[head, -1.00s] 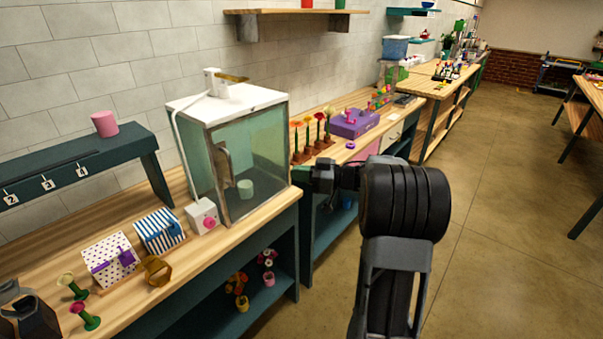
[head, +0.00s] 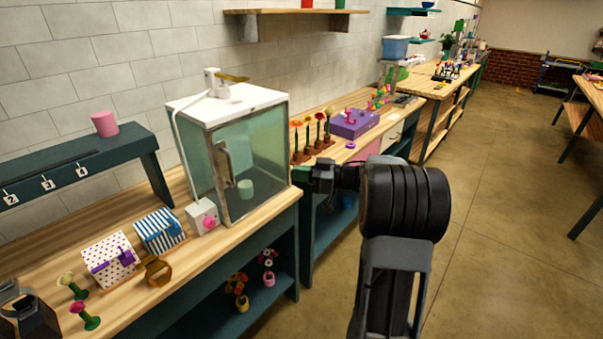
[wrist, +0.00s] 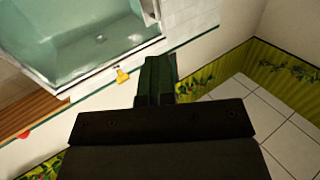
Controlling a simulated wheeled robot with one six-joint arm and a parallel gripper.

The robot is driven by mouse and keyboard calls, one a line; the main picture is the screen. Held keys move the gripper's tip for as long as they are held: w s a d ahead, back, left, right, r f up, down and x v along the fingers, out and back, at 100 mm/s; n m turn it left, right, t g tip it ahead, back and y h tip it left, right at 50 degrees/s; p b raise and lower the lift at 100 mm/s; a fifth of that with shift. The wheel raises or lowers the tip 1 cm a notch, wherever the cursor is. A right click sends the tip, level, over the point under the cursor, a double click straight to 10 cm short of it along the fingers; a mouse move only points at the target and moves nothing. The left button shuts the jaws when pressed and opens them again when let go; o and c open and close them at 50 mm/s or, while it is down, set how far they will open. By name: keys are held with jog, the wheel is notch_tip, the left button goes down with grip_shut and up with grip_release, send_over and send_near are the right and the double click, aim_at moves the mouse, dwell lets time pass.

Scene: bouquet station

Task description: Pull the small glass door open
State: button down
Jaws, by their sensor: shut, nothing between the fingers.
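The glass case (head: 268,105) has a white top and stands on the wooden bench. Its small glass door (head: 258,150) is the greenish front pane and looks shut. A metal handle (head: 224,162) stands upright near the door's left edge. My gripper (head: 300,175) is to the right of the case in the head view, apart from the handle. In the wrist view my gripper (wrist: 159,75) is shut and empty, with teal glass (wrist: 85,38) at upper left.
A white box with a pink knob (head: 204,216) stands at the case's front left corner. A striped box (head: 160,230) and a dotted box (head: 108,260) sit farther left. A purple box (head: 355,124) lies on the bench behind. The floor at right (head: 500,220) is clear.

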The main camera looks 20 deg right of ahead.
jog(key=c, duration=1.2)
grip_release()
jog(key=b+v, duration=0.2)
jog(key=v, duration=1.1)
jog(key=shift+s+d, duration=0.2)
jog(key=shift+d, duration=0.15)
